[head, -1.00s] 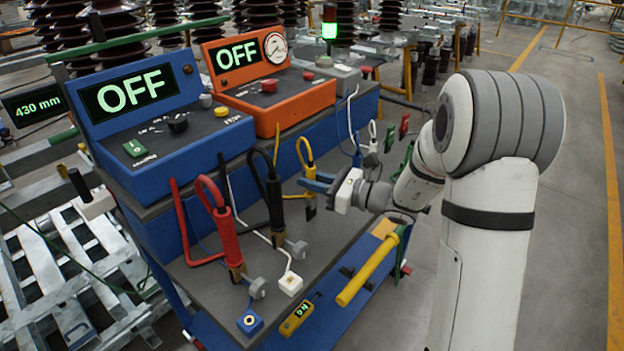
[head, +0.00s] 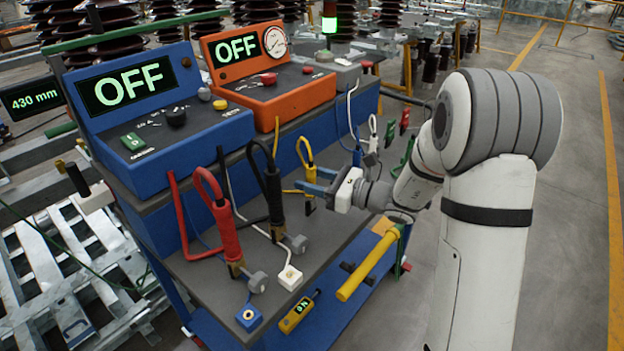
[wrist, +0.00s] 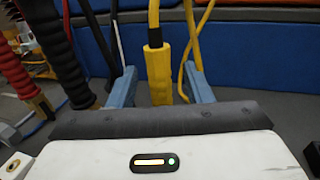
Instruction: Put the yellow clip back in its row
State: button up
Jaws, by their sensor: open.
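The yellow clip (head: 307,158) stands upright on the grey bench, its yellow cable looping from the top. My gripper (head: 302,180) reaches in from the right at the clip's lower part in the head view. In the wrist view my gripper (wrist: 160,80) is open, with a visible gap on each side of the clip. The clip's lower end is partly hidden. The red clip (head: 226,232) and black clip (head: 274,200) stand to the left in line.
A blue box (head: 160,150) and an orange box (head: 275,95), both reading OFF, stand behind the clips. White (head: 373,130), green (head: 390,134) and red (head: 404,120) pieces hang at the right. A yellow-handled tool (head: 367,265) lies in front. Cables loop close by.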

jog(key=v, duration=0.7)
jog(key=shift+d, duration=0.35)
jog(key=shift+s, duration=0.1)
